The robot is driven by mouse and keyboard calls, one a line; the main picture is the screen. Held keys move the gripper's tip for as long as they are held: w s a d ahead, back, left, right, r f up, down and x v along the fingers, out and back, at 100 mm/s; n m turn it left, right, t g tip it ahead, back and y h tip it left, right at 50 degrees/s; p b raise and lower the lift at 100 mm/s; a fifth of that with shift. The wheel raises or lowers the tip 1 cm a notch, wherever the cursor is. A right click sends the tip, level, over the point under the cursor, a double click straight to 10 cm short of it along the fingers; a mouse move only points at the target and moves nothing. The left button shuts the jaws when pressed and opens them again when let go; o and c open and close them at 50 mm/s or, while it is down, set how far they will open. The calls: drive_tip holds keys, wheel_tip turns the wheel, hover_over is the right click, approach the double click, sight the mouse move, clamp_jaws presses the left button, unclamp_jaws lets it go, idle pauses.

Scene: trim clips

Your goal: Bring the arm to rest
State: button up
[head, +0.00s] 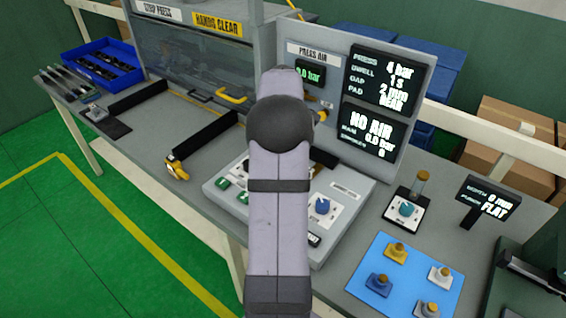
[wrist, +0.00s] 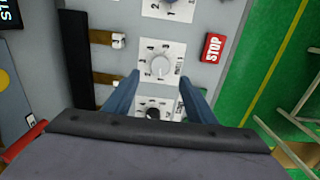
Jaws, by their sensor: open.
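My gripper (wrist: 160,80) shows in the wrist view with its two blue-grey fingers apart and nothing between them. It is above the grey control panel (wrist: 207,72). A white dial (wrist: 160,67) on that panel lies in line with the gap between the fingertips; I cannot tell how far below them it is. A second dial (wrist: 152,112) shows between the fingers, nearer the wrist. In the head view my arm stands upright in the middle of the picture and hides my gripper and part of the control panel (head: 222,188).
The display board (head: 415,62) reads "NO AIR". A blue mat (head: 407,284) with several knobbed blocks lies at right. A blue bin (head: 100,65) is at far left. A red STOP button (wrist: 214,48) is on the panel.

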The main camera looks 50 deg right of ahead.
drive_tip(key=w+a, duration=0.2)
drive_tip(key=a, duration=0.9)
drive_tip(key=w+a, duration=0.3)
drive_tip(key=a, duration=0.8)
drive_tip(key=s+a+f, duration=0.2)
drive_tip(key=s+a, duration=0.4)
drive_tip(key=a, duration=0.2)
drive_tip(key=s+a+f, duration=0.3)
drive_tip(key=s+a, duration=0.2)
drive_tip(key=a, duration=0.4)
drive_tip(key=shift+s+a, duration=0.25)
drive_tip(key=shift+s, duration=0.1)
